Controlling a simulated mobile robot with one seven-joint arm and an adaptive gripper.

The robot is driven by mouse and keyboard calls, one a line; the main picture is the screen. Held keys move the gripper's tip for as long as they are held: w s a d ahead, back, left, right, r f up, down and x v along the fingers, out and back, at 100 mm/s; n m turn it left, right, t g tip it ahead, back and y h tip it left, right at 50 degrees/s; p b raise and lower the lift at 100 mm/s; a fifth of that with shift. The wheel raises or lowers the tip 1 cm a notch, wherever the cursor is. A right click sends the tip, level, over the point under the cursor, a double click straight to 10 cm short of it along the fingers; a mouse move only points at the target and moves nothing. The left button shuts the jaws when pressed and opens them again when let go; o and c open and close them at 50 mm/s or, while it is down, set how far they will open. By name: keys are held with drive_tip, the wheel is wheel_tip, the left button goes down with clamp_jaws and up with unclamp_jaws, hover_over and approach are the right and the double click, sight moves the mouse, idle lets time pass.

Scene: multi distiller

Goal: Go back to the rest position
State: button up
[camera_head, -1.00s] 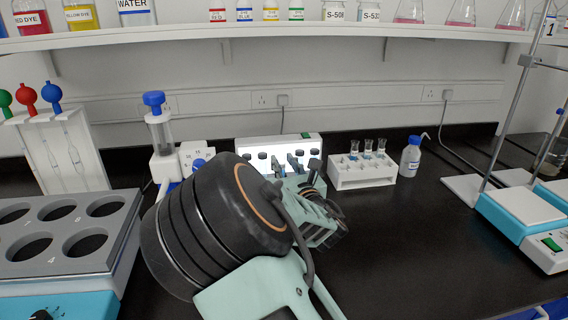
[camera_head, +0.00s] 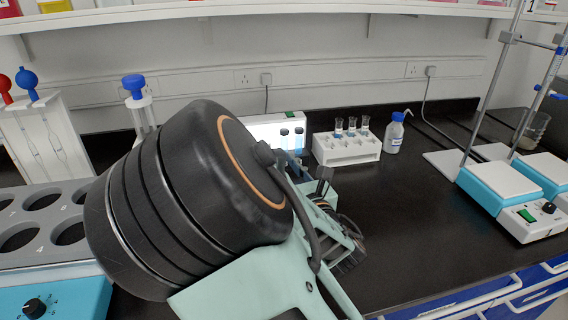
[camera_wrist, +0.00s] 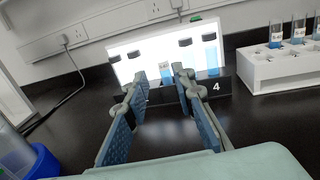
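My gripper (camera_wrist: 160,78) is open and empty, its two blue-padded fingers apart. In the wrist view it points at a lit white panel (camera_wrist: 128,50) with dark-capped vials in front of it and a dark rack marked 4 (camera_wrist: 218,86). A blue-filled vial shows between the fingertips, beyond them. In the head view my gripper (camera_head: 296,162) is partly hidden behind my own arm, in front of the lit panel (camera_head: 262,132). The arm also hides much of the bench there.
A white rack with several blue-filled tubes (camera_head: 346,155) and a wash bottle (camera_head: 394,134) stand right of the gripper. Stirrers with stands (camera_head: 492,200) are at far right. A grey block with round holes (camera_head: 30,256) is at left. The bench at front right is clear.

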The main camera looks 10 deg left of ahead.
drive_tip(key=shift+d, duration=0.1)
